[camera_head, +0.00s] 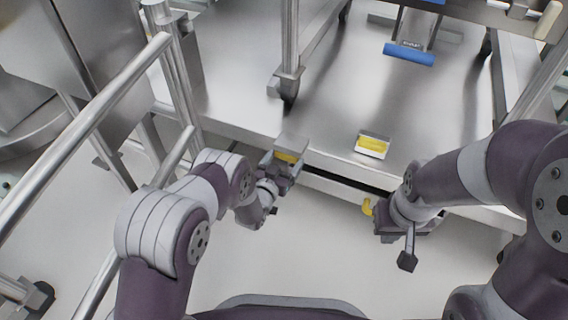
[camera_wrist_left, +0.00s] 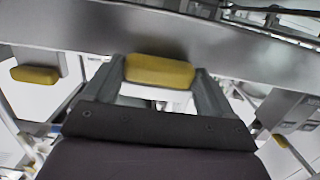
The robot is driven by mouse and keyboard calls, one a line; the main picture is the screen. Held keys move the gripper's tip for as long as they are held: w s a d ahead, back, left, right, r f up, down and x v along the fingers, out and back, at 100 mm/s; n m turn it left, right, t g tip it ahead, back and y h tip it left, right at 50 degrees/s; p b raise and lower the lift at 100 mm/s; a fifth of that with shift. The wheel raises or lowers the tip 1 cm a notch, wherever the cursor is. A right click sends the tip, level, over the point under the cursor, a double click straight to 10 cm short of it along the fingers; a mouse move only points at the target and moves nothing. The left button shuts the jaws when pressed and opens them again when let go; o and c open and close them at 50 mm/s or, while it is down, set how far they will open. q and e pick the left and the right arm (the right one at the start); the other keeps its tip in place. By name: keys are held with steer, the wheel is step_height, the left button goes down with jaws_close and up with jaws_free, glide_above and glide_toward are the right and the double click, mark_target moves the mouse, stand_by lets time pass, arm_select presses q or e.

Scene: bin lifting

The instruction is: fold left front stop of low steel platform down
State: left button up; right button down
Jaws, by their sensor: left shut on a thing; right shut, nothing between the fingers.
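The low steel platform (camera_head: 235,105) spans the upper middle of the head view. Its left front stop (camera_head: 290,143), a steel plate with a yellow pad, stands at the platform's front edge. My left gripper (camera_head: 285,165) is at this stop and shut on it. In the left wrist view the yellow pad (camera_wrist_left: 160,71) sits between the two fingers of my left gripper (camera_wrist_left: 162,85). A second stop with a yellow face (camera_head: 372,145) is further right on the platform's front edge. My right gripper (camera_head: 385,233) is shut and empty, below the front edge; its fingertips are partly hidden.
A wheeled steel frame with a caster (camera_head: 288,85) stands on the platform. A blue-edged pedal (camera_head: 409,54) hangs at the back. Steel rails (camera_head: 90,120) run along the left, near my left arm. A yellow piece (camera_head: 367,206) shows beside my right gripper. The floor (camera_head: 320,250) between my arms is clear.

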arm_select(q)
steer(key=shift+f, duration=0.3)
steer(key=o, duration=1.3)
steer(key=shift+s, duration=0.1)
steer(key=p+v, duration=0.6)
steer(key=v, duration=0.6)
steer(key=shift+s+a+f, duration=0.1)
steer(key=shift+s+f, duration=0.05)
steer(key=shift+s, duration=0.15)
